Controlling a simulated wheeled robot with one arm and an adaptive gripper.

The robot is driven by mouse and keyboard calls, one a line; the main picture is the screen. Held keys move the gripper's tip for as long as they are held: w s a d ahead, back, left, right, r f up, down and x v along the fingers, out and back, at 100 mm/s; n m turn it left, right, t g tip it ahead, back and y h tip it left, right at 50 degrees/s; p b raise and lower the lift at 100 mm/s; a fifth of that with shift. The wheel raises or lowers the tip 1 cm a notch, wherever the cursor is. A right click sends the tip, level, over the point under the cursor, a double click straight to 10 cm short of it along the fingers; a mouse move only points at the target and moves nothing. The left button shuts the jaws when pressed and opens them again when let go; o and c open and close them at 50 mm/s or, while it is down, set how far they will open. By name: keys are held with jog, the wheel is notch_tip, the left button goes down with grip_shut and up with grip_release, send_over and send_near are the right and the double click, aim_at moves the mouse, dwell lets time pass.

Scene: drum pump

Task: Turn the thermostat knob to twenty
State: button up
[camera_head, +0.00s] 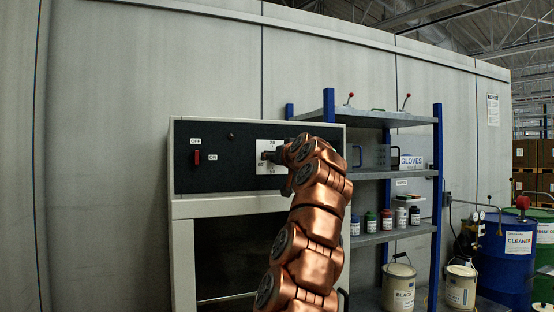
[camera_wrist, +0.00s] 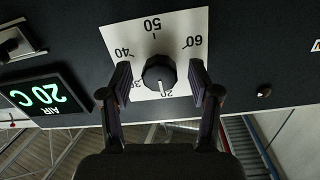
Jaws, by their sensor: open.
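The thermostat knob (camera_wrist: 160,73) is round and black, on a white dial plate (camera_wrist: 180,30) that appears upside down in the wrist view. The numbers 20, 30, 40, 50 and 60 show around it. A pale mark on the knob's lower edge seems to face the 20. My gripper (camera_wrist: 160,78) is open, with one finger on each side of the knob. Gaps show between the fingers and the knob. In the head view the dial plate (camera_head: 268,146) is partly hidden by my wrist, and the knob cannot be made out.
A lit display (camera_wrist: 45,97) reads 20 C AIR beside the dial. A red switch (camera_head: 197,157) marked ON and OFF is left on the black panel (camera_head: 228,176). Drums (camera_head: 507,250) are farther right.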

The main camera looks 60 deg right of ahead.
jog(key=shift+a, duration=0.1)
jog(key=v, duration=1.2)
dwell(1.0)
jog(key=shift+f, duration=0.1)
dwell(0.4)
